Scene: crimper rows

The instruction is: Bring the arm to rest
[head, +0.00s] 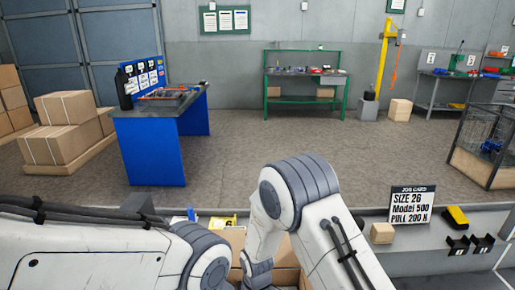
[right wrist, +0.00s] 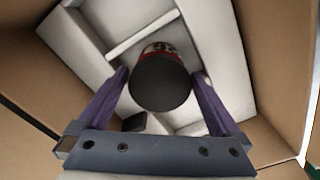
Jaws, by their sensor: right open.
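My right gripper (right wrist: 161,77) is open in the right wrist view, with its two purple fingers spread. A dark round-topped object (right wrist: 160,84) with a red and white band stands between the fingers. I cannot tell whether the fingers touch it. It is inside a cardboard box (right wrist: 262,60) with white dividers (right wrist: 87,55). In the head view my right arm reaches down towards this box (head: 236,236), and its gripper is hidden. My left arm crosses the lower left of the head view; its gripper is not visible.
A bench holds a job card (head: 411,205), a small carton (head: 382,233) and a yellow-black object (head: 456,216) at right. Beyond lie a blue workbench (head: 150,145), stacked cartons (head: 60,122), a green bench (head: 305,88) and a wire cage (head: 482,145). The middle floor is clear.

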